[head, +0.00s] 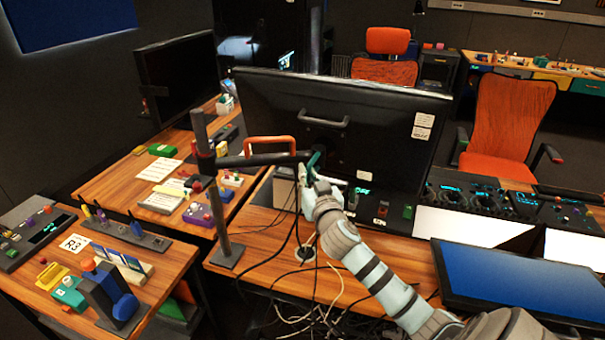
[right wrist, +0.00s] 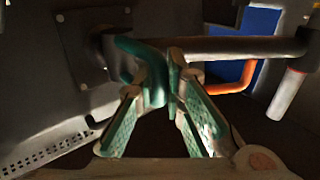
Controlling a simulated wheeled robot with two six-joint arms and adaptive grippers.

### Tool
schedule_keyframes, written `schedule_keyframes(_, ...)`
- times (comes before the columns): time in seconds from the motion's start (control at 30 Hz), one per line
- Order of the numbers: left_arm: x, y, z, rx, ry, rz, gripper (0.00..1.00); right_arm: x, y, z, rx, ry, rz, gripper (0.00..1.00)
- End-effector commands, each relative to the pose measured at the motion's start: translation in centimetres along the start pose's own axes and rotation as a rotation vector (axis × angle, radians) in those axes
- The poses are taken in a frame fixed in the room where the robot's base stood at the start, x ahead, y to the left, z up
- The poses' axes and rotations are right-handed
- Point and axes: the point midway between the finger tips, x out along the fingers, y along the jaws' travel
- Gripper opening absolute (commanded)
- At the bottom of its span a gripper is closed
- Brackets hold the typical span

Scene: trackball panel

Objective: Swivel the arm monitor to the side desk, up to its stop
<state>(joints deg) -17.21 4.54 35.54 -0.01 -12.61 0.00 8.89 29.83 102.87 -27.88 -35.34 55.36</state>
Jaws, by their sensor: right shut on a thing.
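The arm monitor (head: 385,110) is a large black screen seen from behind, standing over the main desk (head: 262,218). A dark horizontal arm (head: 250,160) joins it to an upright pole (head: 222,215) at its left. My right gripper (head: 311,172) is at the monitor's back, shut on a teal handle near the mount. The right wrist view shows the teal handle (right wrist: 140,50) curving between the fingertips of my right gripper (right wrist: 166,80); the grip hides part of it. A wooden side desk (head: 115,180) stands left of the pole. My left gripper is not in view.
An orange handle (head: 270,138) rises just above the arm. Another black monitor (head: 178,75) stands on the side desk, among several small devices and papers. Loose cables (head: 300,280) hang below the arm. A blue screen (head: 510,275) is at front right, and orange chairs (head: 505,120) stand behind.

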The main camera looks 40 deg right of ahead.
Motion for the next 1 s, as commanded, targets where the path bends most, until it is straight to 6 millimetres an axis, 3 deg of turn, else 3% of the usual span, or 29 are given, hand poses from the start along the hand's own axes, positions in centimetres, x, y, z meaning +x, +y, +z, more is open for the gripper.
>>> schedule_keyframes(0.27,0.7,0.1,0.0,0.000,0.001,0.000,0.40,-0.7,2.0,0.2,-0.012,-0.009,-0.180,0.00)
schedule_keyframes(0.67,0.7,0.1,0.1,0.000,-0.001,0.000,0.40,-0.5,2.5,0.0,-0.003,-0.009,-0.184,0.00)
schedule_keyframes(0.7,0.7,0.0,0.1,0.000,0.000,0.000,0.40,-0.4,2.4,0.0,-0.004,-0.008,-0.185,0.12)
schedule_keyframes(0.83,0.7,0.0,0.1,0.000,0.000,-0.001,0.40,-0.4,2.1,0.0,-0.003,-0.008,-0.190,0.31)
schedule_keyframes(1.0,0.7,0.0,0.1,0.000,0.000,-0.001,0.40,-0.3,1.9,0.0,-0.001,-0.007,-0.194,0.31)
